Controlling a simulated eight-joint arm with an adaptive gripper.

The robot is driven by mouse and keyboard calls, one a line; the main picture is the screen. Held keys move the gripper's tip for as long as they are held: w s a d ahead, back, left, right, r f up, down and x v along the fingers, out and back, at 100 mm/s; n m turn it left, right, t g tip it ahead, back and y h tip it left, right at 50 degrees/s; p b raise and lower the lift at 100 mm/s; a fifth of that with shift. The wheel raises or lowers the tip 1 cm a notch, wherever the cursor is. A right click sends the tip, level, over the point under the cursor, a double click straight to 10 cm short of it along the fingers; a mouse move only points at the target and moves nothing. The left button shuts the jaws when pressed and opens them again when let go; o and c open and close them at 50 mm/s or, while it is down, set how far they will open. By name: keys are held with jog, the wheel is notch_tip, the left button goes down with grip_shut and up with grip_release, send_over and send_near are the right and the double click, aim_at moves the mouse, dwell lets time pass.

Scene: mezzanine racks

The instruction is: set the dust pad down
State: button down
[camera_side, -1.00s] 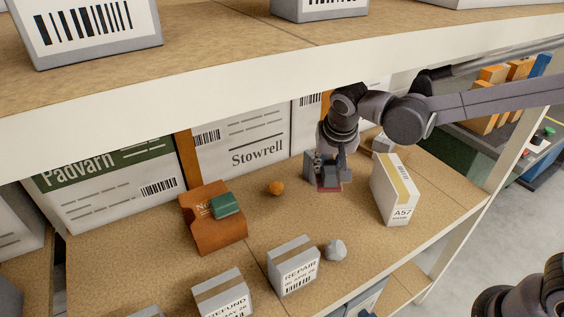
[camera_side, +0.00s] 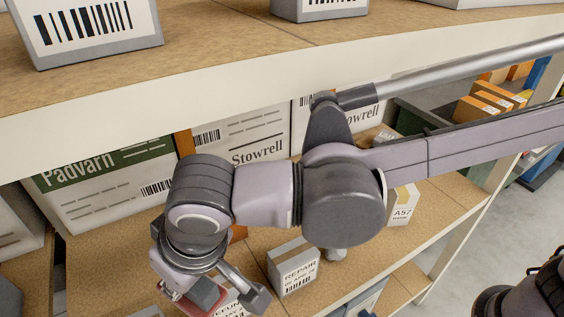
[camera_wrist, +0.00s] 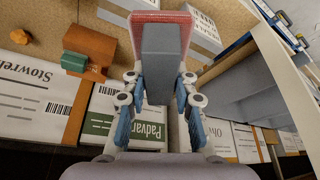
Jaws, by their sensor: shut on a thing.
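My gripper (camera_wrist: 160,82) is shut on the dust pad (camera_wrist: 160,55), a grey block with a red pad face, seen close up in the wrist view. In the side view, my gripper (camera_side: 214,292) is at the bottom left, near the front of the lower shelf. There the pad (camera_side: 206,296) shows as a small grey and red piece, partly covered by a finger. It overlaps the REFUND box (camera_side: 236,304) in the picture. I cannot tell how high the pad is above the shelf, or whether it touches anything.
The REPAIR box (camera_side: 293,266) stands right of my gripper, under my arm. The A57 box (camera_side: 403,208) stands farther right. In the wrist view, a brown box (camera_wrist: 94,46) bears a green block (camera_wrist: 74,62), and an orange lump (camera_wrist: 20,37) lies left. Large Stowrell and Padvarn cartons (camera_side: 110,180) line the back.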

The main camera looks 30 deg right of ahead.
jog(key=shift+w+a+f+n+y, duration=0.15)
jog(key=shift+a+f+n, duration=0.1)
jog(key=shift+a+n, duration=0.35)
jog(key=shift+w+a+f+n+y, duration=0.15)
jog(key=shift+a+f+n, duration=0.2)
jog(key=shift+a, duration=0.3)
jog(key=w+d+f+n+g+y, duration=0.1)
jog(key=w+d+f+n, duration=0.25)
jog(key=w, duration=0.55)
jog(key=w+d+f+n+g+y, duration=0.15)
jog(key=w+f, duration=0.35)
jog(key=w, duration=0.5)
jog(key=shift+n+t+h, duration=0.25)
jog(key=shift+n+h, duration=0.2)
jog(key=shift+h, duration=0.1)
jog(key=s+a+f, duration=0.1)
jog(key=a+f, duration=0.1)
jog(key=a, duration=0.1)
jog(key=s+a+f, duration=0.1)
jog(key=a+f, duration=0.1)
jog(key=a, duration=0.2)
jog(key=s+a+f, duration=0.1)
jog(key=a+f, duration=0.1)
jog(key=a, duration=0.1)
jog(key=shift+s+a+f, duration=0.2)
jog(key=shift+s+f, duration=0.1)
jog(key=shift+s, duration=0.05)
jog(key=shift+f, duration=1.95)
